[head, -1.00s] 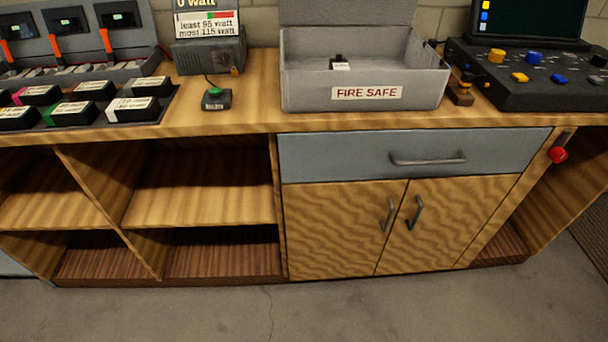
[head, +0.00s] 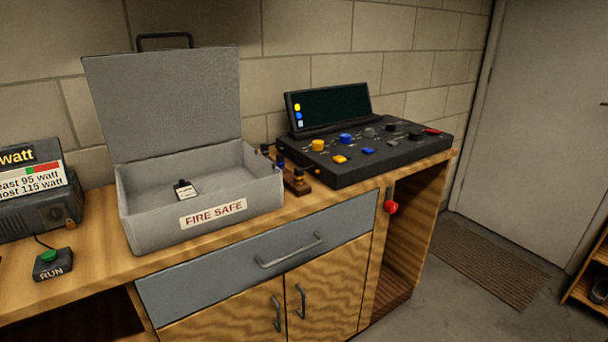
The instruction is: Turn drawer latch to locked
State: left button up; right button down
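The grey drawer (head: 210,279) is shut under the right part of the wooden bench, with a metal bar handle (head: 290,250). The drawer latch (head: 391,207) is a red knob on a short dark lever, on the bench front just right of the drawer. The lever points up from the red knob, which hangs at the lower end. Neither of my grippers is in view.
An open grey fire safe (head: 150,229) holding a small dark labelled item (head: 184,190) stands on the bench. A control console (head: 370,157) is right of it. A green RUN button (head: 50,258) is at left. Clear floor (head: 440,295) and a mat (head: 490,262) lie right.

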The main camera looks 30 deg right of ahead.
aim_at(390, 206)
jog(key=z, duration=1.6)
jog(key=i+l, duration=0.2)
jog(key=l, duration=0.15)
jog(key=i+l+u, duration=0.15)
jog(key=i+l, duration=0.1)
jog(key=l, duration=0.05)
